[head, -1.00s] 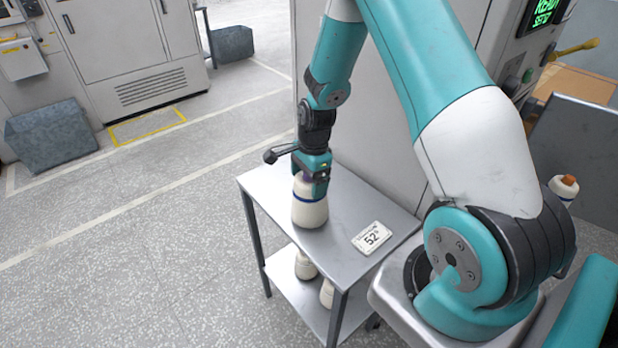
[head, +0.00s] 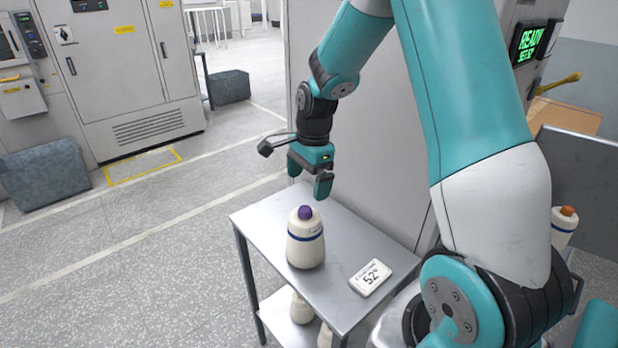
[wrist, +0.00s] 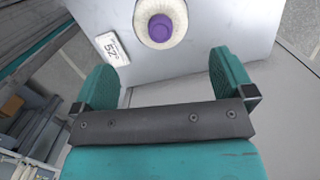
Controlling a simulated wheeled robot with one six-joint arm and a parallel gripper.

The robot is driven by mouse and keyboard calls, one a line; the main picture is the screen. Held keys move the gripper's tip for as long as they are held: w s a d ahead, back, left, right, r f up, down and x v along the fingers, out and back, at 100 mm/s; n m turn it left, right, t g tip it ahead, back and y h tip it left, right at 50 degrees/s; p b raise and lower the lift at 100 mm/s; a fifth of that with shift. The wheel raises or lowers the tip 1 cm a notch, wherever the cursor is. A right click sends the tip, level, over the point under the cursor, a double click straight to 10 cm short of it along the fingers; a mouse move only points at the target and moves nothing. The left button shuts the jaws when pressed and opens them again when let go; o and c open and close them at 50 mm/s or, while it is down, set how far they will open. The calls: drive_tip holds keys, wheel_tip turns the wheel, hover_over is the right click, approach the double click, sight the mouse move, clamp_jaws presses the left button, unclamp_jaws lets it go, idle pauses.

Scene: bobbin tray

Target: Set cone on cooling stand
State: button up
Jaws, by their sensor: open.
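The cone (head: 306,246) is cream yarn with a blue band and a purple tip. It stands upright on the grey metal stand (head: 342,238), near the middle of its top. In the wrist view the cone (wrist: 161,22) shows from above, beyond the fingers. My gripper (head: 309,190) is open and empty, above the cone and apart from it. Its two teal fingers show spread apart in the wrist view (wrist: 165,85), with nothing between them.
A small white display reading 52 (head: 370,277) lies on the stand, right of the cone. More cream cones (head: 302,308) sit on the lower shelf. An orange-tipped cone (head: 564,227) stands at the right. A tall grey cabinet rises close behind the stand.

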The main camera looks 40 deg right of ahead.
drive_tip(key=s+a+r+n+y, duration=0.1)
drive_tip(key=s+a+r+n, duration=0.25)
drive_tip(key=a+n, duration=0.2)
drive_tip(key=s+a+r+n, duration=0.2)
drive_tip(key=a+r+n, duration=0.2)
drive_tip(key=a+r, duration=0.15)
drive_tip(key=s+a+r+n+y, duration=0.1)
drive_tip(key=s+a+r+n, duration=0.1)
drive_tip(key=s+a+n, duration=0.4)
drive_tip(key=s+a+r+n, duration=0.2)
drive_tip(key=s+a+n, duration=0.3)
drive_tip(key=s+n, duration=0.5)
drive_tip(key=shift+s+a+n+y, duration=0.35)
drive_tip(key=shift+y, duration=0.05)
